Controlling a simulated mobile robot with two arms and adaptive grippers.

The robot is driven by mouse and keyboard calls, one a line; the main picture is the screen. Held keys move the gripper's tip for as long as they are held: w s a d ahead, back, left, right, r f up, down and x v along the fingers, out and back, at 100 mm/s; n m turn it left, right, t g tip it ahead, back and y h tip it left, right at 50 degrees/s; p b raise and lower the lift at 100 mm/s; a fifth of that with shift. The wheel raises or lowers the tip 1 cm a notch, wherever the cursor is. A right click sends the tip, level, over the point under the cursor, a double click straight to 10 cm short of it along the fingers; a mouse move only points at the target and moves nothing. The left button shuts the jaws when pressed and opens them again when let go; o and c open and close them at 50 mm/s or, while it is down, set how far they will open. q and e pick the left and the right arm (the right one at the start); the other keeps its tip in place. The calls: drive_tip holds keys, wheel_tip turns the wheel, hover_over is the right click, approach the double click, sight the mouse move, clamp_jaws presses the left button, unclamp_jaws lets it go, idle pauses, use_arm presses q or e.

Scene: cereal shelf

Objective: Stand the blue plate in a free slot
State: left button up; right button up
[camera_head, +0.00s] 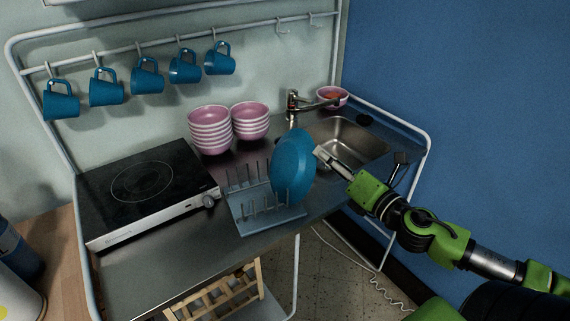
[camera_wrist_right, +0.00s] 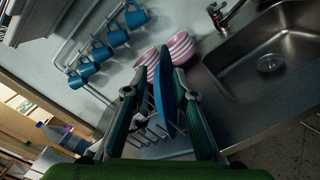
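The blue plate (camera_head: 293,172) stands on edge, roughly upright, at the right end of the grey dish rack (camera_head: 265,225). Its lower edge is among the rack's pins; I cannot tell whether it is seated in a slot. My right gripper (camera_head: 319,154) is at the plate's right edge. In the right wrist view the plate (camera_wrist_right: 166,102) shows nearly edge-on between the two spread fingers of the right gripper (camera_wrist_right: 158,80). A gap shows between the plate and the left finger; the plate is close to the right finger. My left gripper is in neither view.
Two stacks of pink bowls (camera_head: 209,132) stand behind the rack. A black hob (camera_head: 145,190) is to its left. The sink (camera_head: 345,140) and tap (camera_head: 293,103) lie to the right. Blue mugs (camera_head: 147,76) hang from a rail. The front left counter is clear.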

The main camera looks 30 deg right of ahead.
sight(311, 145)
drive_tip(key=shift+w+a+p, duration=0.1)
drive_tip(key=shift+w+p, duration=0.7)
drive_tip(key=shift+w, duration=3.25)
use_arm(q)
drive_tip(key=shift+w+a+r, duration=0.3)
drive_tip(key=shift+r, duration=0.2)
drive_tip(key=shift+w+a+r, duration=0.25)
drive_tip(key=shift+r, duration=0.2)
use_arm(e)
drive_tip(key=shift+w+a+f, duration=0.1)
drive_tip(key=shift+w+f, duration=0.1)
drive_tip(key=shift+w, duration=0.5)
clamp_jaws()
drive_tip(key=shift+r, duration=0.1)
